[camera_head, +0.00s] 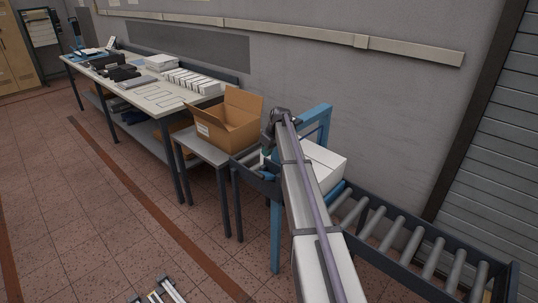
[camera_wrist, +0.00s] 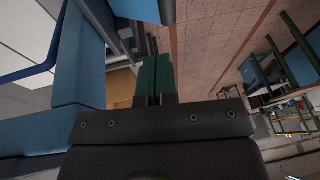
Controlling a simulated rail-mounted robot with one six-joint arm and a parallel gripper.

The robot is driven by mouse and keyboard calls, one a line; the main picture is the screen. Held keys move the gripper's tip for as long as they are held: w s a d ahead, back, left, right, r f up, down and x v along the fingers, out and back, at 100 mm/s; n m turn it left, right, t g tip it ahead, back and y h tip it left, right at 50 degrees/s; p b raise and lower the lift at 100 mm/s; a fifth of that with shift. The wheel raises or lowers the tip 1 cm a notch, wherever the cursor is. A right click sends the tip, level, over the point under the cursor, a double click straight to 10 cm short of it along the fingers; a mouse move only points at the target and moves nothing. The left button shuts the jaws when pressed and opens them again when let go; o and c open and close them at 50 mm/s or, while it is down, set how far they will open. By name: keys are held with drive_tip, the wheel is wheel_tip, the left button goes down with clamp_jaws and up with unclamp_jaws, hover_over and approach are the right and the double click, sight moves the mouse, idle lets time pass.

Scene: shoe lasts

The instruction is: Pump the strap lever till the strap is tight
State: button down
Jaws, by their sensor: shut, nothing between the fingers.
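A white box (camera_head: 322,163) sits on the roller conveyor under a blue frame (camera_head: 318,122), partly hidden behind my arm. In the wrist view the blue frame (camera_wrist: 80,62) fills the left side, with a white surface (camera_wrist: 28,28) beyond it, probably the box. A dark blue band (camera_wrist: 30,74) runs along that surface; I cannot tell whether it is the strap. I cannot make out the strap lever in either view. My gripper (camera_wrist: 154,62) has green fingers that are shut and empty, close to the blue parts. In the head view my wrist is beside the frame.
The roller conveyor (camera_head: 410,240) runs to the lower right. An open cardboard box (camera_head: 228,128) stands on a small table left of the frame. A long workbench (camera_head: 135,84) with white boxes and dark items is further left. The tiled floor in front is mostly clear.

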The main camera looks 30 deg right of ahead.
sight(259, 172)
drive_tip(key=b+x, duration=0.4)
drive_tip(key=x, duration=0.1)
drive_tip(key=s+b+x, duration=0.1)
drive_tip(key=b+x, duration=0.1)
drive_tip(key=x, duration=0.1)
drive_tip(key=shift+s+a+f, duration=0.15)
drive_tip(key=shift+a+f, duration=0.1)
drive_tip(key=shift+f, duration=0.05)
drive_tip(key=shift+r, duration=0.1)
